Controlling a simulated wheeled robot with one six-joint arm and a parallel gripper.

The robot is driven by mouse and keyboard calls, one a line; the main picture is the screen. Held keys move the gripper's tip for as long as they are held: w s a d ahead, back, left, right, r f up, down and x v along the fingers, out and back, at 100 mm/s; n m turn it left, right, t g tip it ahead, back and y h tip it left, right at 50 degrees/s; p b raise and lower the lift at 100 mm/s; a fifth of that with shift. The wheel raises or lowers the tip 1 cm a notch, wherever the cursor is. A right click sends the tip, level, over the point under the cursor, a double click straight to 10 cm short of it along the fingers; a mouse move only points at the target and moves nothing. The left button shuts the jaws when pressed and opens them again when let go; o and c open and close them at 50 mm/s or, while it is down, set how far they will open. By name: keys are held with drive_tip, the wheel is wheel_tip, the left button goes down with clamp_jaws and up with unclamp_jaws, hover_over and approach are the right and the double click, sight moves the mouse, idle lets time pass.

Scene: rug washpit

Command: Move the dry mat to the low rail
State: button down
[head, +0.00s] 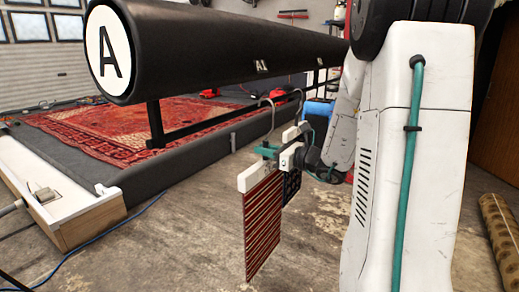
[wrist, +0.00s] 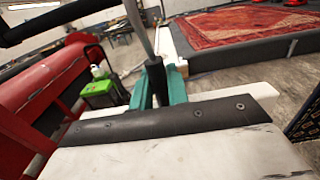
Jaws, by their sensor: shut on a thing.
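The red mat with dark stripes (head: 262,228) hangs straight down from a white hanger bar (head: 255,177) with a metal hook above it. My gripper (head: 270,152), with teal fingers, is shut on the hanger's middle and holds it clear of the floor; the teal fingers also show in the wrist view (wrist: 156,90), around a dark upright grip. A dark mat (head: 292,185) shows partly behind it, under a second hook; the rest is hidden. A long black roller marked A (head: 215,45) runs above a thin low black bar (head: 205,128). I cannot tell which is the low rail.
A red patterned rug (head: 110,130) lies on a grey-edged platform (head: 180,160). A white-topped wooden box (head: 55,210) stands at left with a blue cable on the floor. A rolled rug (head: 500,235) is at right. The concrete floor under the mat looks clear.

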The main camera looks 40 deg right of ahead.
drive_tip(key=shift+v, duration=1.9)
